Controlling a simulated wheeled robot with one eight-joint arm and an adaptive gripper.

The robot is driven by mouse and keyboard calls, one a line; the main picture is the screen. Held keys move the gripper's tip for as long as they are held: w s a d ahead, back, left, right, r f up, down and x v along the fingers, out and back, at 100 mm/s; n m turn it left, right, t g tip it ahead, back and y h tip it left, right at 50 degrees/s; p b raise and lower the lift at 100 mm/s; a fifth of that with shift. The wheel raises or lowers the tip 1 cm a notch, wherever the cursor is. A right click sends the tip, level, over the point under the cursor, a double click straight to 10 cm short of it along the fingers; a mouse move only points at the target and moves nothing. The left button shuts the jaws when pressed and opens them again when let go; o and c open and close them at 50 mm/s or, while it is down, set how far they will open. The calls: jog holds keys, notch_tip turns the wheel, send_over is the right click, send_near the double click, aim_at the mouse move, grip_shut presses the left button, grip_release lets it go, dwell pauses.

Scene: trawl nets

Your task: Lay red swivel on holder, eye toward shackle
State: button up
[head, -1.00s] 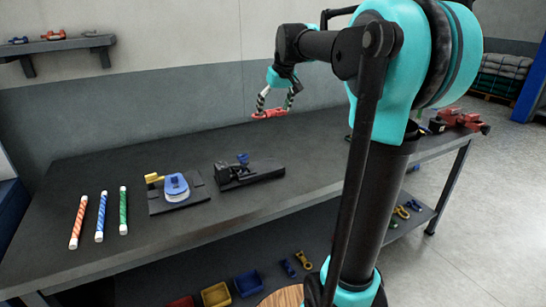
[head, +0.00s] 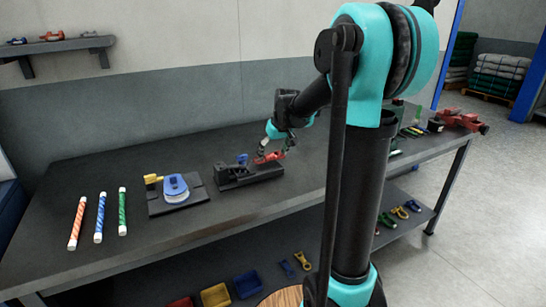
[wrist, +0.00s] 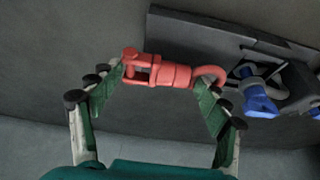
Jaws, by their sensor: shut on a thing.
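The red swivel (wrist: 172,74) is held lengthwise between the fingertips of my gripper (wrist: 163,88) in the wrist view. Its forked end with a pin is at the left; its round eye is at the right, facing the blue shackle (wrist: 258,97). The swivel (head: 270,157) also shows in the head view, at or just above the right end of the black holder (head: 262,173). I cannot tell whether it touches the holder. The blue shackle (head: 242,158) sits at the holder's back left. My gripper (head: 272,150) points down there, partly hidden by its own links.
A plate with a blue and yellow device (head: 174,187) stands left of the holder. Striped orange, blue and green rods (head: 99,217) lie further left. A red vise-like thing (head: 462,120) is at the bench's far right. Bare bench top (head: 190,235) lies in front.

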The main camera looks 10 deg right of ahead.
jog(key=shift+f, duration=0.8)
jog(key=o, duration=1.7)
jog(key=v, duration=1.2)
jog(key=s+d+f+m, duration=0.1)
jog(key=s+f, duration=0.6)
jog(key=s, duration=0.1)
jog(key=s+f+m+h, duration=0.1)
jog(key=s+f, duration=0.7)
jog(key=s, duration=0.1)
jog(key=s+d+f+m, duration=0.1)
jog(key=s+f, duration=0.6)
jog(key=s, duration=0.2)
jog(key=shift+d+f, duration=0.35)
